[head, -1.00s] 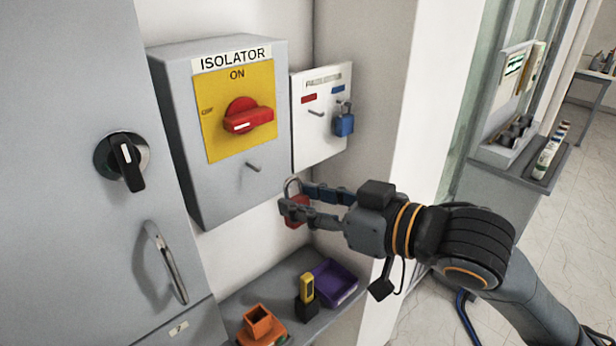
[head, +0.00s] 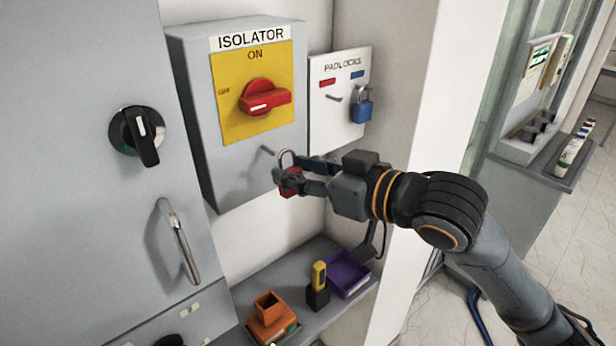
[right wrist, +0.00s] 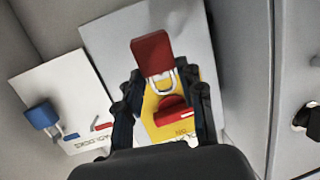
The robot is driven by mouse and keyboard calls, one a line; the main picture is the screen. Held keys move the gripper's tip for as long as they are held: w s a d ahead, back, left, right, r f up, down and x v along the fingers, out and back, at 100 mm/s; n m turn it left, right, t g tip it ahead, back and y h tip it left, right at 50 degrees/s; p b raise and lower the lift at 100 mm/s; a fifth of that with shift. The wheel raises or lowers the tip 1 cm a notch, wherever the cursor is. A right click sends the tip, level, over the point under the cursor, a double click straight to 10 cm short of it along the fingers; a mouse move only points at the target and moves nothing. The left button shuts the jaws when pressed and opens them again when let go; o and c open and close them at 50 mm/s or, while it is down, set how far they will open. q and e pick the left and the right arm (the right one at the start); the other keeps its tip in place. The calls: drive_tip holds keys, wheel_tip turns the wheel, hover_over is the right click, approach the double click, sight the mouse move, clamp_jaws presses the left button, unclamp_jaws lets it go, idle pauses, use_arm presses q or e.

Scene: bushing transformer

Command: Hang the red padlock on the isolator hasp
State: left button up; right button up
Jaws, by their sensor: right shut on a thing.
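The red padlock (head: 291,183) is held upright in my right gripper (head: 292,179), its silver shackle on top. In the head view the shackle is just right of the isolator hasp (head: 267,150), a small grey peg on the grey isolator box (head: 235,180). The two look close but apart; depth is hard to tell. The right wrist view shows the padlock (right wrist: 152,54) and its shackle beyond my right gripper's fingers, with the yellow plate behind; the hasp cannot be made out there. My left gripper is not in view.
A white padlock board (head: 340,115) with a blue padlock (head: 362,108) is right of the isolator. The red isolator handle (head: 265,98) is above the hasp. Below, a shelf holds an orange holder (head: 270,312), a yellow-black item (head: 319,285) and a purple tray (head: 348,283).

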drive_tip(key=shift+w+r+b+x, duration=0.1)
drive_tip(key=shift+b+x, duration=0.15)
drive_tip(key=shift+x, duration=0.55)
drive_tip(key=shift+w+r+b+x, duration=0.1)
drive_tip(key=shift+r+b+x, duration=0.1)
drive_tip(key=shift+x, duration=0.6)
drive_tip(key=shift+w+a+f, duration=0.15)
drive_tip(key=shift+w+f, duration=0.2)
drive_tip(key=shift+w, duration=0.05)
drive_tip(key=shift+w+a+f+p, duration=0.1)
drive_tip(key=shift+w+f+p, duration=0.05)
drive_tip(key=shift+p, duration=0.2)
drive_tip(key=o, duration=1.3)
